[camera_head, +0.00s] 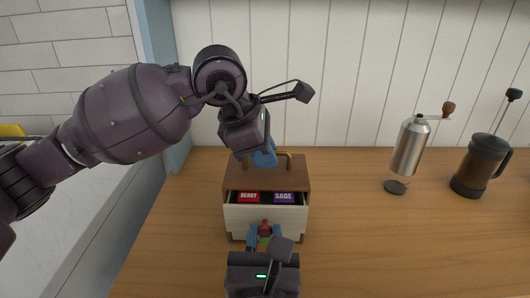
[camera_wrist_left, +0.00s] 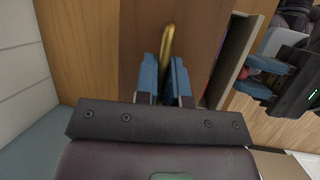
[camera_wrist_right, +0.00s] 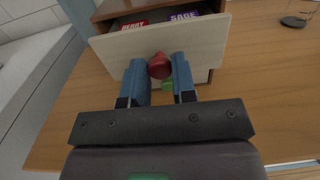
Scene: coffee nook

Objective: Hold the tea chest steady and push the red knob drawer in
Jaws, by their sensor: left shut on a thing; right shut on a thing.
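The tea chest (camera_head: 240,178) stands on the wooden counter, brown on top with a brass handle (camera_head: 285,157). Its pale-fronted drawer (camera_head: 245,216) is open toward me, with tea packets marked BERRY (camera_head: 249,197) and SAGE (camera_head: 284,197) inside. The red knob (camera_wrist_right: 159,66) is at the middle of the drawer front. My left gripper (camera_wrist_left: 166,80) is above the chest, shut on the brass handle (camera_wrist_left: 167,42). My right gripper (camera_wrist_right: 161,76) is in front of the drawer, shut on the red knob, with its fingers on either side.
A metal coffee grinder (camera_head: 409,148) with a crank and a dark French press (camera_head: 480,164) stand at the right of the counter (camera_head: 350,230). Counter between the chest and grinder is clear. A plank wall is behind. Something small and green (camera_wrist_right: 168,87) shows below the knob.

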